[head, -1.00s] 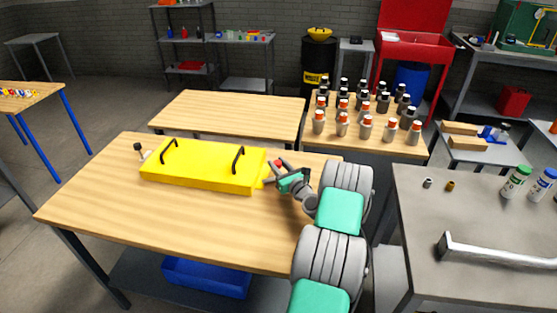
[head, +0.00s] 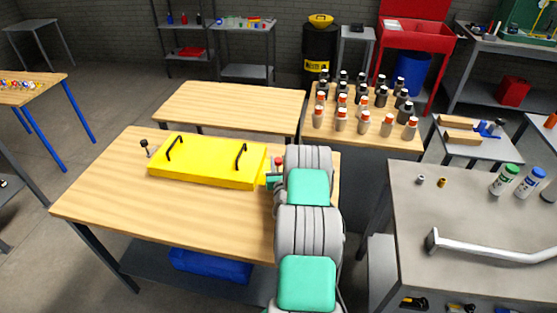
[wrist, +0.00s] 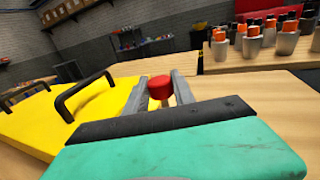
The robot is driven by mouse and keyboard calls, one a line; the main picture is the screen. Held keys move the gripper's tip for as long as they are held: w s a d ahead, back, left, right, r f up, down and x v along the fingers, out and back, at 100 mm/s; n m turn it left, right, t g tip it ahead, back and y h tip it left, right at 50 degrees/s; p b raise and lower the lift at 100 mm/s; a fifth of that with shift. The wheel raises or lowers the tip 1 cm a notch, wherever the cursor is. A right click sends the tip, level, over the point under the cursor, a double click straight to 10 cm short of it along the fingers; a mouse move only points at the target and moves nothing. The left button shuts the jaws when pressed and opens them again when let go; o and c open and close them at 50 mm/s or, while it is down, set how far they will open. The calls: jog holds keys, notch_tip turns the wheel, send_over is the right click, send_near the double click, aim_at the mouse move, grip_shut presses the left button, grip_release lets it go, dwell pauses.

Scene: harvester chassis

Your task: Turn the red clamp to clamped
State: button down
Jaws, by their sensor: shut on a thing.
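The red clamp (head: 279,161) shows as a red knob at the right end of the yellow chassis cover (head: 205,165) on the wooden table. In the wrist view the red knob (wrist: 160,87) stands between the two grey fingers of my gripper (wrist: 160,90), near their tips. My gripper is shut on the red clamp. In the head view my arm hides most of my gripper and the clamp's lower part. A black-knobbed clamp (head: 145,146) stands at the cover's left end.
Two black handles (head: 240,157) rise from the yellow cover. Grey and dark bottles (head: 365,105) crowd a table behind my arm. A grey bench (head: 420,215) stands close on the right. The front of the wooden table (head: 160,215) is clear.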

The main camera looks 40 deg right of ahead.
jog(key=shift+w+r, duration=0.1)
jog(key=shift+r, duration=0.1)
jog(key=c, duration=1.1)
grip_release()
jog(key=shift+f, duration=0.15)
jog(key=shift+o, duration=0.2)
jog(key=shift+f, duration=0.1)
